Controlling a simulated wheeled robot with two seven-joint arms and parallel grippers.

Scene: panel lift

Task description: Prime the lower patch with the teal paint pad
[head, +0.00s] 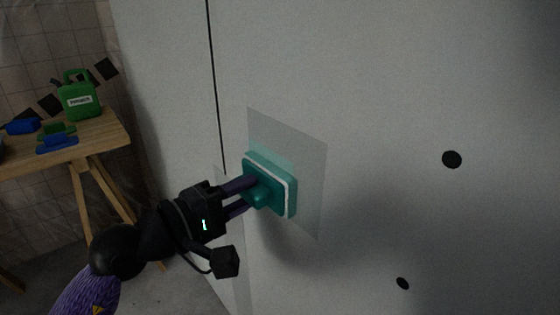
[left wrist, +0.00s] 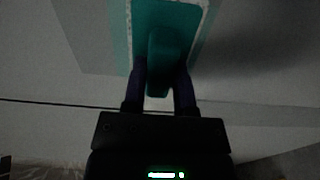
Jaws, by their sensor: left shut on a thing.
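My left gripper (head: 247,192) is shut on the handle of the teal paint pad (head: 280,183). The pad's white-edged face is against or very near the wall panel, over a grey square patch (head: 302,148); I cannot tell if it touches. A light teal band shows on the patch just above the pad. In the left wrist view the fingers (left wrist: 160,85) clasp the handle of the pad (left wrist: 165,22). The pad hides the middle of the patch. My right gripper is not in view.
The white panel (head: 380,60) has dark round holes (head: 452,159) on the right and a dark vertical seam at left. A wooden table (head: 100,137) at far left holds a green jug (head: 80,98), a blue pad (head: 57,143) and other items.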

